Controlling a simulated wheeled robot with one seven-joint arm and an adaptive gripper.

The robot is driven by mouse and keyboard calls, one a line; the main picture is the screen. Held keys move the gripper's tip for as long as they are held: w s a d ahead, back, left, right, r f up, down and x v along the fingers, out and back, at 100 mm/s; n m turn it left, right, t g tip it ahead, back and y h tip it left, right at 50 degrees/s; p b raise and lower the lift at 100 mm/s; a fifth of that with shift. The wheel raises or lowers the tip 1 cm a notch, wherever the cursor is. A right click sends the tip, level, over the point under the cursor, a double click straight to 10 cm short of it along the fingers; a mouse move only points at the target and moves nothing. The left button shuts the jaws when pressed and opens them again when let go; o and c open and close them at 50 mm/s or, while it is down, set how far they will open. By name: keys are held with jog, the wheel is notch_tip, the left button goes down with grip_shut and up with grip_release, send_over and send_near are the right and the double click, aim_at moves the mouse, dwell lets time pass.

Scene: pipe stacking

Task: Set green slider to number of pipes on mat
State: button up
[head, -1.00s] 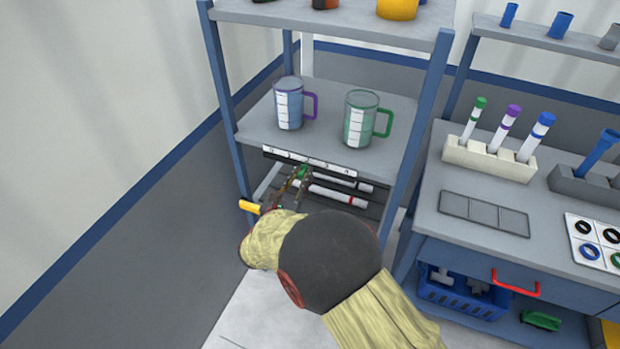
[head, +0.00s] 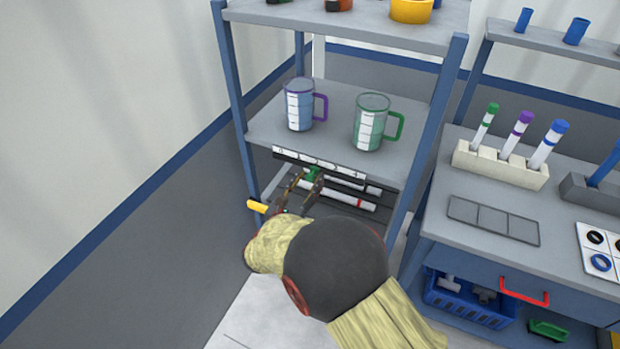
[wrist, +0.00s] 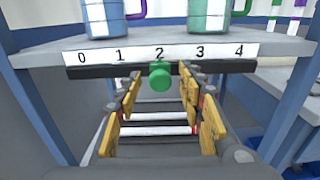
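The green slider (wrist: 160,76) is a round knob on a black rail (wrist: 220,67) under a white scale strip (wrist: 140,54) numbered 0 to 4. In the wrist view the knob stands below the 2. My gripper (wrist: 158,80) is open, with one yellow-padded finger on each side of the knob and clear gaps between. In the head view the gripper (head: 303,187) is at the slider on the left shelf unit. White pipe-like rods (wrist: 160,130), some with red bands, lie on a dark slatted surface below; my fingers partly hide them. I cannot tell whether that surface is the mat.
Two measuring mugs, purple-handled (head: 299,105) and green-handled (head: 371,122), stand on the shelf above the rail. Blue posts (head: 434,125) flank the shelf. At right, a bench holds a tube rack (head: 500,164) and an empty grey three-part panel (head: 492,220).

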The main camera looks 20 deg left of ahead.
jog(key=s, duration=1)
jog(key=shift+s+a, duration=0.4)
jog(key=s+d+f+m+g+h, duration=0.2)
jog(key=d+f+m+g+h, duration=0.1)
jog(key=d+f, duration=0.3)
jog(key=s+d+r+m+g+h, duration=0.1)
jog(key=s+d+m+g+h, duration=0.1)
jog(key=s+d+m+g, duration=0.35)
jog(key=s+d+m+g+h, duration=0.1)
jog(key=s+d+m+g, duration=0.15)
jog(key=d+m, duration=0.6)
jog(key=s+d+r+m+y+p, duration=0.1)
jog(key=s+d+r+m+y, duration=0.1)
jog(key=d+r+m, duration=0.4)
jog(key=s+d+r+m+g+y, duration=0.1)
jog(key=s+d+r+m+y, duration=0.1)
jog(key=s+d+r+m, duration=0.2)
jog(key=s+d+r+m+y+p, duration=0.1)
jog(key=s+d+r+m+y, duration=0.2)
jog(key=d+r+m, duration=0.5)
jog(key=d+r, duration=0.4)
jog(key=d, duration=0.1)
jog(key=shift+d+p, duration=0.3)
